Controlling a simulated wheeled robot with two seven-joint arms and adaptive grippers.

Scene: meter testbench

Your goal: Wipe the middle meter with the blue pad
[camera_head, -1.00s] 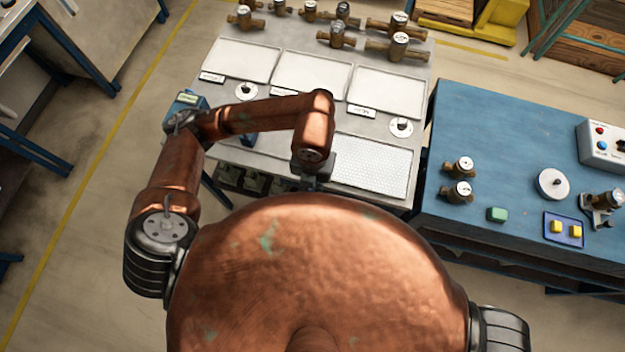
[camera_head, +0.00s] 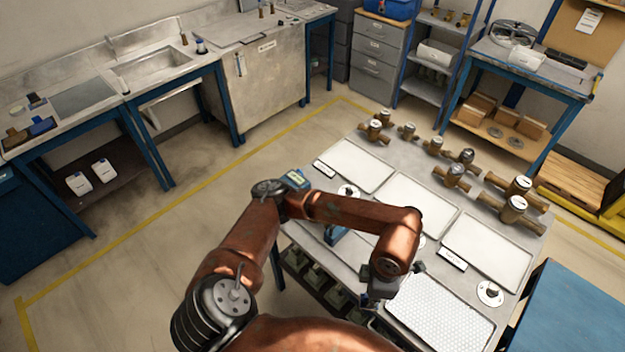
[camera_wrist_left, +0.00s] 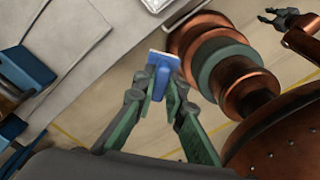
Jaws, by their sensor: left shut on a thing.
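In the left wrist view my left gripper (camera_wrist_left: 158,92) is shut on the blue pad (camera_wrist_left: 162,68), which has a pale edge and sits between the fingertips. In the head view this gripper (camera_head: 370,298) is at the bench's front edge, left of the white mesh mat; the pad is hard to make out there. Several brass meters stand along the far side of the grey bench (camera_head: 470,270), among them one (camera_head: 453,176) near the middle of the row, well beyond the gripper. My right gripper (camera_wrist_left: 270,16) shows small in the left wrist view, its fingers apart and empty.
White trays (camera_head: 420,203) lie between my arm and the meters. The mesh mat (camera_head: 440,315) is at the front. A blue table (camera_head: 575,310) adjoins on the right. A sink counter (camera_head: 160,60) stands far left, with open floor between.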

